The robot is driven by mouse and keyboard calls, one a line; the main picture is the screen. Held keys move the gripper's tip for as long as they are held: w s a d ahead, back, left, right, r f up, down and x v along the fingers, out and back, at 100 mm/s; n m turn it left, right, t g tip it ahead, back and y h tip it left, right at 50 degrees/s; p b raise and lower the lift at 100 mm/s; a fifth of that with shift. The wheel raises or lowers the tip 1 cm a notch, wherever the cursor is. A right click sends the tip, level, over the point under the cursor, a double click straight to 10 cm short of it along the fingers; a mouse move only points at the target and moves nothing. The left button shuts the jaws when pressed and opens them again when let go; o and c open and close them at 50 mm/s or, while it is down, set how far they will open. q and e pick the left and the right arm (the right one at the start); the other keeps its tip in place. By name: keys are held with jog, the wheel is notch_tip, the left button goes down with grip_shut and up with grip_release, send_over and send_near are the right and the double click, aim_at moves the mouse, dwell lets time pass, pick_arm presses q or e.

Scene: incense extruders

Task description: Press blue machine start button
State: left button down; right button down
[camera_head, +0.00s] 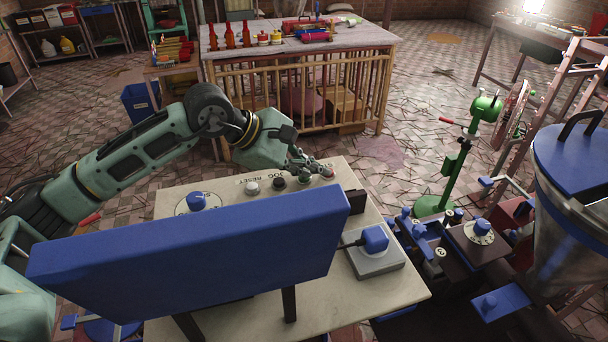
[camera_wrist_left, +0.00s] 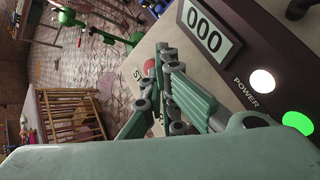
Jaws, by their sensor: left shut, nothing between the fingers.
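The blue machine shows its blue display housing (camera_head: 190,245) and a cream control panel (camera_head: 390,285) in the head view. A white button (camera_head: 252,188), a black button (camera_head: 279,184) and a red button (camera_head: 328,171) sit along the panel's far edge, by RESET and JOG labels. My left gripper (camera_head: 312,167) is shut and empty over the panel, close to the red button. The red button (camera_wrist_left: 150,66) also shows beside my left fingertips (camera_wrist_left: 167,58) in the left wrist view, its label partly hidden. I cannot tell which button is start, or whether the fingertips touch one. My right gripper is not in view.
The display (camera_wrist_left: 204,31) reads 000, with a lit white POWER light (camera_wrist_left: 262,81) and a lit green light (camera_wrist_left: 298,122) beside it. A grey box with a blue knob (camera_head: 375,239) stands on the panel. A wooden table (camera_head: 350,35) stands behind. A green stand (camera_head: 452,175) is at right.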

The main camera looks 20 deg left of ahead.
pick_arm(q)
jog(key=shift+r+p, duration=0.3)
jog(key=shift+r, duration=0.55)
notch_tip(320, 180, up, 5)
jog(key=shift+r+p, duration=0.1)
jog(key=shift+p, duration=1.05)
